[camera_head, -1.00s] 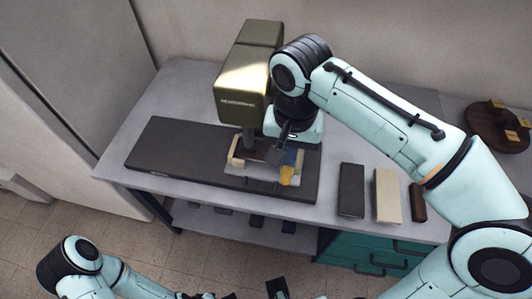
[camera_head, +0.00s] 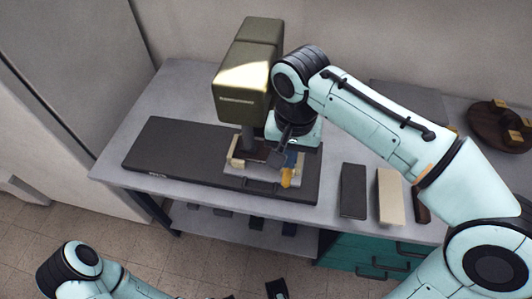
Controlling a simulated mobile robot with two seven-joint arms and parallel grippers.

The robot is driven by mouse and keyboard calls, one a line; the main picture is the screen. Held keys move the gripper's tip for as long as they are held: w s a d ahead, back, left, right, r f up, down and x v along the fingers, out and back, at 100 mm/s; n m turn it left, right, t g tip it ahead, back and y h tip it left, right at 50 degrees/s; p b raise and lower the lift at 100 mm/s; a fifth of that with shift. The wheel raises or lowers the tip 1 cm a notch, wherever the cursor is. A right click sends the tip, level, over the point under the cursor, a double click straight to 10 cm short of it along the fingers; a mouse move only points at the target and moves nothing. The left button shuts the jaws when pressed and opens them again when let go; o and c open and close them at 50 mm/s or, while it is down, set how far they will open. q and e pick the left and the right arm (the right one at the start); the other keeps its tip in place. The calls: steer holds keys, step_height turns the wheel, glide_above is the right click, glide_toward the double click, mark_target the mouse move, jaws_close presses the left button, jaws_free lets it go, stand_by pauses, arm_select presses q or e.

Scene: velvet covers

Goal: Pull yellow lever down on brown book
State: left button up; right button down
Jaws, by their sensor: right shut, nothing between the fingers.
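An olive-green press (camera_head: 248,88) stands on a dark base board (camera_head: 180,160) on the table. A dark brown piece (camera_head: 253,150), perhaps the brown book, lies under its head between cream blocks, partly hidden by my right gripper. A small yellow piece (camera_head: 287,179), perhaps the lever's end, sticks out at the front right of this assembly. My right gripper (camera_head: 276,158) is shut and empty, pointing down just above and behind the yellow piece; contact cannot be told. My left arm (camera_head: 85,272) is at the bottom left. A dark tip (camera_head: 276,289) at the bottom edge may belong to its gripper.
A dark grey block (camera_head: 353,190), a cream block (camera_head: 390,196) and a brown block (camera_head: 421,205) lie on the table to the right. A round brown stand (camera_head: 490,125) is at the far right. Teal drawers (camera_head: 365,262) are below. The table's left corner is clear.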

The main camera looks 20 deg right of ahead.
stand_by(0.3)
arm_select(q)
steer(key=shift+f, duration=0.1)
arm_select(e)
steer(key=shift+w+d+f, duration=0.1)
steer(key=shift+f, duration=0.4)
arm_select(q)
steer(key=w+r+p, duration=0.5)
steer(key=r+p, duration=0.1)
steer(key=r, duration=0.1)
steer(key=w+r+t+p, duration=0.1)
steer(key=w+r+p, duration=0.4)
steer(key=r, duration=0.3)
steer(key=shift+p, duration=0.65)
arm_select(e)
step_height(320, 180, up, 22)
steer(key=shift+s+r, duration=0.2)
